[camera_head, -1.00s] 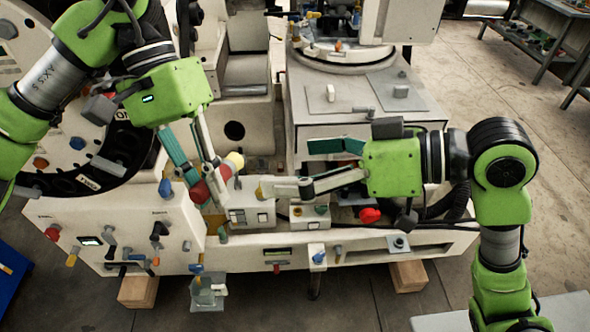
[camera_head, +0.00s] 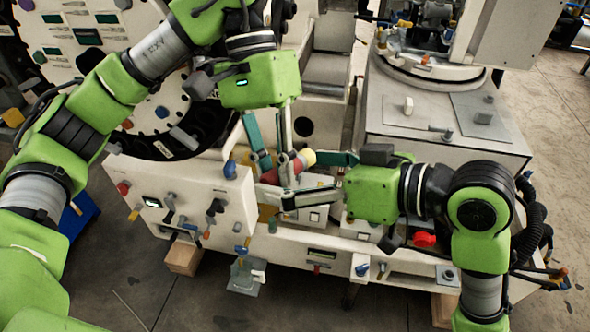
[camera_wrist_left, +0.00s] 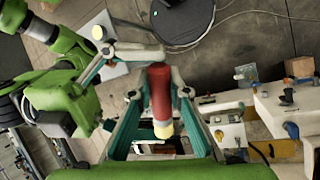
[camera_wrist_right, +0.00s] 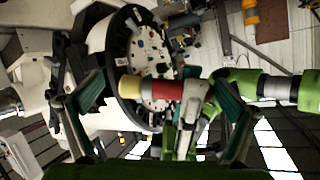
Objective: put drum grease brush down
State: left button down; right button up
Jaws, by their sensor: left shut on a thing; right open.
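The brush (camera_head: 298,166) shows as a red cylinder with a pale yellow end. My left gripper (camera_head: 284,178) is shut on it in front of the machine. In the left wrist view the brush (camera_wrist_left: 160,90) stands between the left fingers, yellow end towards the palm. My right gripper (camera_head: 303,180) is open, its fingers apart close beside the brush and the left fingertips. In the right wrist view the brush (camera_wrist_right: 165,90) lies across the space between the open right fingers (camera_wrist_right: 158,98); contact with them cannot be told. The brush's far end is partly hidden.
A round dark-rimmed drum (camera_head: 160,112) of the machine stands left of the grippers. A white control panel (camera_head: 180,195) with knobs is below it. A light grey machine bed (camera_head: 430,135) is at the right. Concrete floor (camera_head: 310,312) is clear in front.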

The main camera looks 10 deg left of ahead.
jog(key=shift+w+a+f, duration=0.1)
jog(key=shift+a, duration=0.05)
jog(key=shift+c, duration=0.4)
jog(key=c, duration=1)
pick_arm(q)
jog(key=c, duration=1.8)
grip_release()
jog(key=shift+c, duration=0.2)
pick_arm(e)
jog(key=shift+w, duration=0.1)
jog(key=shift+c, duration=0.4)
pick_arm(q)
jog(key=shift+r, duration=0.1)
